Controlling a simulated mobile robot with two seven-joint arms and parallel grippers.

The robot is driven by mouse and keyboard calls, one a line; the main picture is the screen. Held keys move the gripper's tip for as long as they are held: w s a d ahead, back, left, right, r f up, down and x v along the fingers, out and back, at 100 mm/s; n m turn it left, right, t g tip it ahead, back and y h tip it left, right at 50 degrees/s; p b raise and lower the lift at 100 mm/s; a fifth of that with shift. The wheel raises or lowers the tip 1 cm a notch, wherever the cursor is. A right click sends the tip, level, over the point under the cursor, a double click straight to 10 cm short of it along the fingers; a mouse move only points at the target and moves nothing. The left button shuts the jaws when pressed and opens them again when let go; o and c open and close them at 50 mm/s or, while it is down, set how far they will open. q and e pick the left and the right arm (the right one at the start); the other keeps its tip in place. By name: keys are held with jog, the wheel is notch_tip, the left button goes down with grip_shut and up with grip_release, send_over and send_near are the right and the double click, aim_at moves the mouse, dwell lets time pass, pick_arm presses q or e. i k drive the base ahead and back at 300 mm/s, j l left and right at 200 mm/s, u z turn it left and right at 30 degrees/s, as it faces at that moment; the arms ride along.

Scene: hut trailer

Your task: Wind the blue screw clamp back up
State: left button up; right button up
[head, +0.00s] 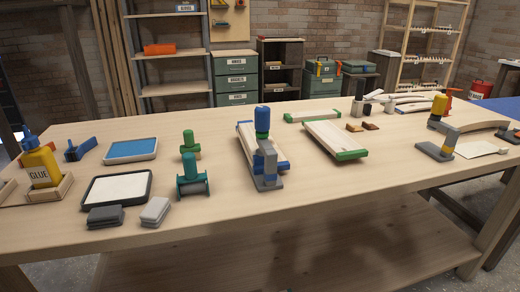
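The blue screw clamp (265,160) stands upright near the middle of the workbench. It has a blue knob (263,118) on top, a dark green part below the knob, and a grey-blue body on a grey foot. It stands at the near end of a pale wooden board with blue ends (247,141). The body hides part of the board, and I cannot tell whether the clamp's pad touches it. Neither of my grippers shows in the head view.
A second clamp with a yellow knob (439,106) stands at the right. A board with green ends (335,138) lies right of the blue clamp. Green tools (192,177), trays (117,203), sanding blocks (155,211) and a glue bottle (41,166) stand left. The bench's front middle is clear.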

aim_at(262, 113)
jog(key=l+u, duration=0.5)
jog(key=l, duration=0.5)
jog(key=k+l+u, duration=0.1)
jog(key=l+u, duration=0.4)
jog(key=l, duration=0.5)
